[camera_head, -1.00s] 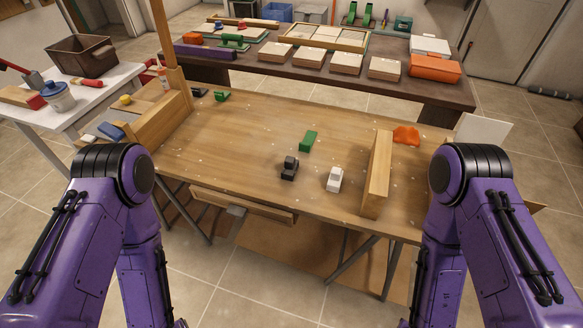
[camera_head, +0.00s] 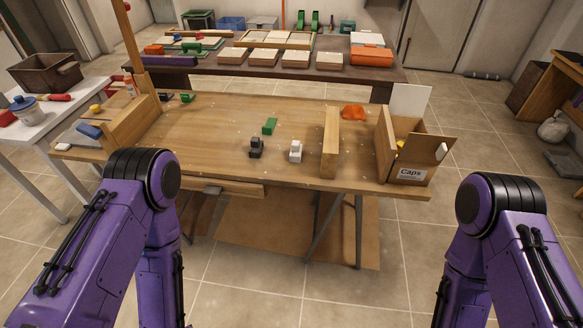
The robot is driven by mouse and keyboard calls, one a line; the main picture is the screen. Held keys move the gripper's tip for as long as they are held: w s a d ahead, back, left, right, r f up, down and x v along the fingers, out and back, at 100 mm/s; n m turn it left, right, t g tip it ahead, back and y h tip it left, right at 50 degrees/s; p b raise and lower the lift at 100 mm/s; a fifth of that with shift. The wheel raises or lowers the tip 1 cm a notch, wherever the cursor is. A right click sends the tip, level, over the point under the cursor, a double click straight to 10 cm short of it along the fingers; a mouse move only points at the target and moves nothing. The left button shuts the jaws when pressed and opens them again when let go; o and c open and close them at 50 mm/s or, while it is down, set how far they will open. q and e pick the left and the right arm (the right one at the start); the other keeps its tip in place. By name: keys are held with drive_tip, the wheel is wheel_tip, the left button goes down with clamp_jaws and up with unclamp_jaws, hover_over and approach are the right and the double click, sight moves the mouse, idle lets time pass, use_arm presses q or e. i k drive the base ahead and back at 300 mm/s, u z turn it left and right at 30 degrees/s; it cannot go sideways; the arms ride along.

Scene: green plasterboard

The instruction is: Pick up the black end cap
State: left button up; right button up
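The black end cap (camera_head: 256,148) stands on the wooden workbench (camera_head: 205,135), near the middle of its front half. A white end cap (camera_head: 295,151) stands to its right, and a green block-like piece (camera_head: 269,126) lies just behind it. A cardboard box labelled "Caps" (camera_head: 411,174) sits at the bench's right end with something yellow inside, mostly hidden. My two purple arms show at the lower left and lower right, well short of the black end cap. Both grippers are out of the picture.
An upright wooden board (camera_head: 330,143) stands between the white cap and the box. An orange piece (camera_head: 353,112) lies behind it. A wooden block (camera_head: 133,122) borders the bench's left end. A white side table (camera_head: 62,115) stands at left. The bench's left middle is clear.

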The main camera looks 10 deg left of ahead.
sight(257, 145)
drive_tip(key=z, duration=0.25)
drive_tip(key=k, duration=0.55)
drive_tip(key=u, duration=1)
drive_tip(key=i, duration=1.6)
drive_tip(key=z, duration=0.3)
